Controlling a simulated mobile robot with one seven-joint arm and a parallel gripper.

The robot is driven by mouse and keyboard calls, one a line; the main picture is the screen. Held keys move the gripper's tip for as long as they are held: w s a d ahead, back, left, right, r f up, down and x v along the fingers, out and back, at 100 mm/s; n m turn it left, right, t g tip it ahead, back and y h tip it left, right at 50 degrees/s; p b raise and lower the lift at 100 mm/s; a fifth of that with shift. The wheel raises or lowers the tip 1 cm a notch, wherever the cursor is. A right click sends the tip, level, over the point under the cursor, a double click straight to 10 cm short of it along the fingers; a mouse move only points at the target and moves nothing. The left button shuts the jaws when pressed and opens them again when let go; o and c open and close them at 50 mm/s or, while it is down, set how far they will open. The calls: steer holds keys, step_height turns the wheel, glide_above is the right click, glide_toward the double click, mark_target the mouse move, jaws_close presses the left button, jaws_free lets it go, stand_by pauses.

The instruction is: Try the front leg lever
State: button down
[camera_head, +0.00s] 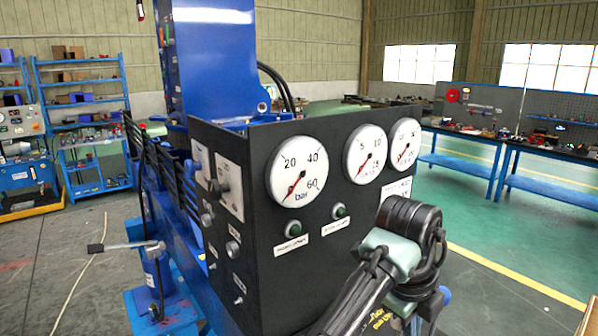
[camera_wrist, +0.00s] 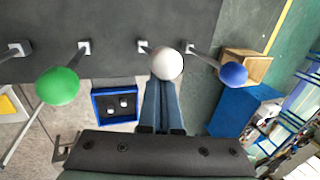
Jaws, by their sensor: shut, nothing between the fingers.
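In the wrist view, a row of levers stands out from a dark panel (camera_wrist: 110,20). One has a green ball knob (camera_wrist: 57,86), one a white ball knob (camera_wrist: 166,64) and one a blue ball knob (camera_wrist: 233,74). Another metal rod (camera_wrist: 15,50) shows at the far left, its end out of view. My gripper (camera_wrist: 162,88) is shut and empty, its fingertips right at the white knob; I cannot tell whether they touch it. No label shows which lever is for the front leg. In the head view my arm hides the levers and the gripper.
The black gauge panel (camera_head: 265,265) carries several dials and two green buttons. Below the levers, the wrist view shows a blue tray (camera_wrist: 118,104) and a wooden box (camera_wrist: 246,66). Workbenches (camera_head: 505,150) stand at the back right and blue shelves (camera_head: 85,120) at the left.

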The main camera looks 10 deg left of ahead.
steer(key=shift+w+a+p, duration=0.35)
steer(key=shift+w+a, duration=0.6)
steer(key=shift+a, duration=0.15)
steer(key=shift+w+a+r, duration=0.1)
steer(key=shift+w+a, duration=0.05)
steer(key=shift+a, duration=0.05)
stand_by(0.6)
steer(key=s+d+p, duration=0.1)
steer(key=s+d, duration=0.4)
step_height(320, 180, up, 10)
steer(key=p, duration=0.7)
steer(key=shift+w+d+p, duration=0.2)
steer(key=shift+p, duration=0.2)
